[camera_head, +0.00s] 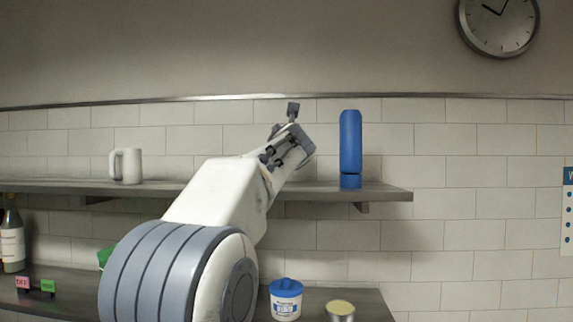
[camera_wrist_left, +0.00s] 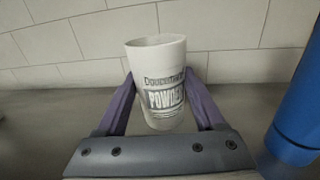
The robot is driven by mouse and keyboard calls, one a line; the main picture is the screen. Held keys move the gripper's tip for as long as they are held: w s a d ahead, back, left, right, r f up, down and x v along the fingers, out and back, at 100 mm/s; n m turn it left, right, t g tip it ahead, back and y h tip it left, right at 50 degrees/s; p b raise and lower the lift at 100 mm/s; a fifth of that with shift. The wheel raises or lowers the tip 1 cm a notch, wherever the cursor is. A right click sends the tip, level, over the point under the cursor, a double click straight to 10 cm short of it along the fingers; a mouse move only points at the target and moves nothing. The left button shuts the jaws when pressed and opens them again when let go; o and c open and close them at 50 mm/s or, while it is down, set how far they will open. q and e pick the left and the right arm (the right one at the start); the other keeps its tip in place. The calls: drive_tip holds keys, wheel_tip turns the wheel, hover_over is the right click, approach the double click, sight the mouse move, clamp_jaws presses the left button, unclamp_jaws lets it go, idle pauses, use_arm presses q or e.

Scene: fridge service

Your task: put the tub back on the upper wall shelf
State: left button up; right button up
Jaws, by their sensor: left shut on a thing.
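In the head view my left gripper (camera_head: 291,128) is over the upper wall shelf (camera_head: 385,194), left of the blue bottle. The tub is hidden there behind the gripper and arm. In the left wrist view the grey shelf surface (camera_wrist_left: 50,120) lies around and below the tub; whether its base touches the shelf cannot be told. My right gripper is not in view.
A blue bottle (camera_head: 350,145) stands on the shelf to the right, also close in the left wrist view (camera_wrist_left: 298,115). A white mug (camera_head: 128,166) stands far left. Below, a blue-lidded tub (camera_head: 286,302) and a can (camera_head: 340,311) stand on the counter.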

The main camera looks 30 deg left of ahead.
use_arm(q)
drive_tip(key=shift+d+f+b, duration=0.1)
drive_tip(key=shift+f+b, duration=0.45)
drive_tip(key=shift+f, duration=0.95)
drive_tip(key=shift+f, duration=0.25)
drive_tip(key=o, duration=1.5)
drive_tip(key=shift+r, duration=0.1)
